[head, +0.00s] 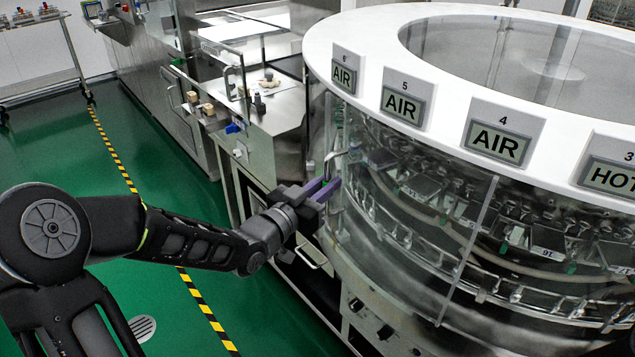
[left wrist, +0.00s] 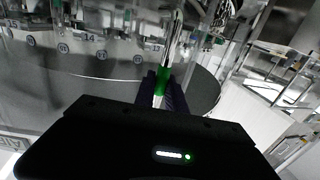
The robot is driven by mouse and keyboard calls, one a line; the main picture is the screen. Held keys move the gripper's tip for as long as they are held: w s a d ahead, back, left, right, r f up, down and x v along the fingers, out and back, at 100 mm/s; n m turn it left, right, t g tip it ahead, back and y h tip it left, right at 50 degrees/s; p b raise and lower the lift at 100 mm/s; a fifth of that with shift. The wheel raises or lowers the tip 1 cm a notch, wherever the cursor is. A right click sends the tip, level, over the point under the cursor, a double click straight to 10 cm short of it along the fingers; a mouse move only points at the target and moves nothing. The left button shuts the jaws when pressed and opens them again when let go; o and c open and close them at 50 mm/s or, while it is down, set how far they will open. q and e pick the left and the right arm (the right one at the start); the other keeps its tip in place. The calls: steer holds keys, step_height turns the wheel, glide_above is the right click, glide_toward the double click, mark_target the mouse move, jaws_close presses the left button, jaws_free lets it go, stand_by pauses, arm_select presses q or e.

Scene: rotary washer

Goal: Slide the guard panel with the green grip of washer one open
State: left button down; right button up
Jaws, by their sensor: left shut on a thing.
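The washer is a large round machine with a white top ring (head: 345,30) and clear curved guard panels (head: 425,215) around its side. A bent metal handle (head: 335,156) stands out from the clear wall at the washer's left side. My left gripper (head: 325,190) is at this handle, its purple fingers reaching in from the left. In the left wrist view, the green grip (left wrist: 163,80) on the shiny handle bar sits between the two fingers, and the gripper is shut on it. In the head view the fingers hide the grip. My right gripper is in neither view.
Signs on the ring read AIR (head: 497,140) and HOT (head: 612,177), with numbers above. Bottle holders line the inside. A steel bench with a clear shield (head: 250,155) stands close left of the washer. Green floor with a striped line (head: 205,310) is open at left.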

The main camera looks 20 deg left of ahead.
arm_select(q)
steer(key=shift+w+a+r, duration=0.1)
steer(key=shift+r, duration=0.05)
steer(key=c, duration=1.4)
jaws_free()
steer(key=v, duration=0.8)
